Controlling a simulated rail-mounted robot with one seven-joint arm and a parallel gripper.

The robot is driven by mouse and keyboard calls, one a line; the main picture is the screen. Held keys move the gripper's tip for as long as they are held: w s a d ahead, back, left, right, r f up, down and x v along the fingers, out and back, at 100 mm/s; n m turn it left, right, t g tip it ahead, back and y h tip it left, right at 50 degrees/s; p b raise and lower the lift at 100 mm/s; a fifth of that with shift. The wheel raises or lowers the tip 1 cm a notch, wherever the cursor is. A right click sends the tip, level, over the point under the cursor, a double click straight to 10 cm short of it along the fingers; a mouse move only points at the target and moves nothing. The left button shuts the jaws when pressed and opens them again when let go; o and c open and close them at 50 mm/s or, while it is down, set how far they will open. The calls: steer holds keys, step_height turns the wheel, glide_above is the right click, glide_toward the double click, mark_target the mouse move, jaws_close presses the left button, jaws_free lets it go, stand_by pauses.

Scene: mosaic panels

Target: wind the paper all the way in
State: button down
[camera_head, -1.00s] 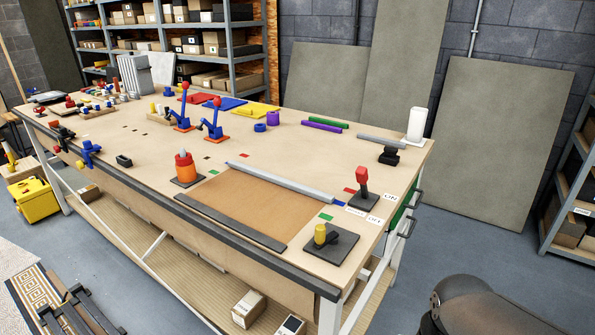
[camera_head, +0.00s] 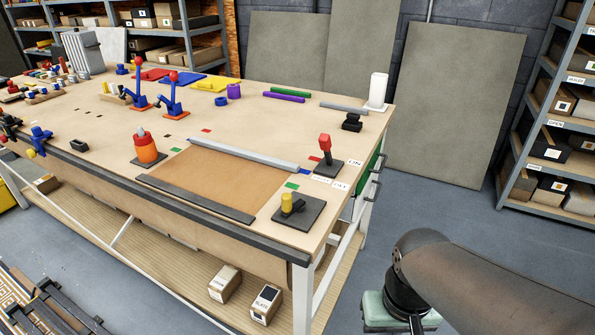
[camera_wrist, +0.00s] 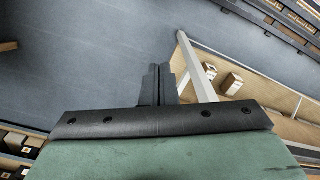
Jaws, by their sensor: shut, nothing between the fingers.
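A brown paper sheet (camera_head: 232,182) lies on the near right part of the workbench, between a long grey bar (camera_head: 245,157) and a dark strip (camera_head: 195,199). Brown paper also seems to hang below the front edge. A dark square plate (camera_head: 306,216) with a crank arm and an upright yellow knob (camera_head: 286,201) sits at the near right corner, beside the paper. My gripper (camera_wrist: 160,75) shows in the wrist view with its dark fingers together and empty, over the floor and away from the bench. In the head view the fingers are out of frame.
A red-handled lever (camera_head: 325,150) stands behind the crank, by ON and OFF labels. An orange-red knob (camera_head: 146,147) stands left of the paper. Open floor (camera_head: 440,214) lies right of the bench; shelves (camera_head: 540,120) stand beyond.

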steer(key=c, duration=1.7)
jaws_free()
steer(key=shift+w+r, duration=0.1)
steer(key=o, duration=0.5)
steer(key=w+a+r+m+p, duration=0.1)
steer(key=w+a+r+m, duration=0.2)
steer(key=w+r, duration=0.4)
steer(key=shift+w+r+p, duration=0.25)
steer(key=shift+w+p, duration=0.15)
steer(key=shift+w, duration=0.45)
step_height(320, 180, up, 15)
steer(key=m+p, duration=0.4)
steer(key=m, duration=0.6)
glide_above(286, 195)
step_height(286, 195, down, 17)
steer(key=shift+r, duration=0.1)
steer(key=shift+s, duration=0.1)
jaws_close()
